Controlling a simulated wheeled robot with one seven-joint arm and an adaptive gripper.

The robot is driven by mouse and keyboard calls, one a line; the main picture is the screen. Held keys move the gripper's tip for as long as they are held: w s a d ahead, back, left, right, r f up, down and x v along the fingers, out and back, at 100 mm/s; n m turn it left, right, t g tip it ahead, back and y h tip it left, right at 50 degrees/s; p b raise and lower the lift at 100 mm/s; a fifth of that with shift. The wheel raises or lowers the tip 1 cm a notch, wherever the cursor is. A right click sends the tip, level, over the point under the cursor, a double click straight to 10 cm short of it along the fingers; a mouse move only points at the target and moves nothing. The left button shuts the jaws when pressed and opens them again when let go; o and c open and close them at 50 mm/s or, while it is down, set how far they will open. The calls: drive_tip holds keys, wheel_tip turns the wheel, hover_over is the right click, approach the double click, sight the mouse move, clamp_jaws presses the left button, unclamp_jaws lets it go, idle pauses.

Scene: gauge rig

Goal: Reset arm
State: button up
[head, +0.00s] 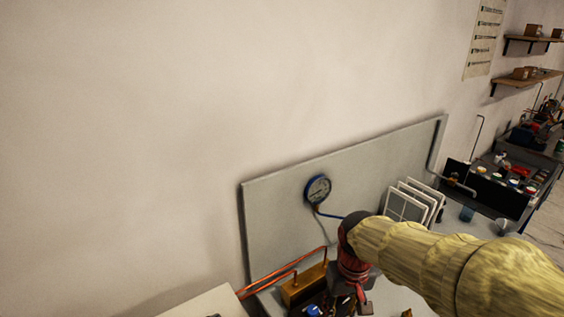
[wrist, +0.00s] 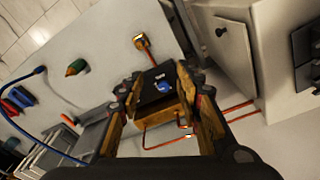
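My gripper (wrist: 158,92) shows in the wrist view with its two fingers spread wide apart. A wooden block with a black top and a blue knob (wrist: 162,87) shows between the fingers, beyond them; I see no finger clearly closed on it. In the head view, my gripper (head: 350,295) hangs at the bottom, right of the blue knob (head: 313,310), with its fingertips hard to make out. My arm in its yellowish sleeve reaches in from the lower right.
A round blue-rimmed gauge (head: 318,189) is mounted on a grey panel (head: 275,205) behind my arm. Copper pipes (head: 285,268) run left of my gripper. White framed panels (head: 407,207) stand right of the gauge. A dark tray with jars (head: 510,182) lies farther right.

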drive_tip(key=s+d+r+t+b, duration=0.2)
drive_tip(key=s, duration=0.5)
drive_tip(key=s+d+r+m+t+b, duration=0.1)
drive_tip(key=s+d+r+t+b, duration=0.1)
drive_tip(key=s, duration=0.5)
drive_tip(key=shift+d+m+t+b, duration=0.3)
drive_tip(key=shift+d+b, duration=0.25)
drive_tip(key=shift+b, duration=0.15)
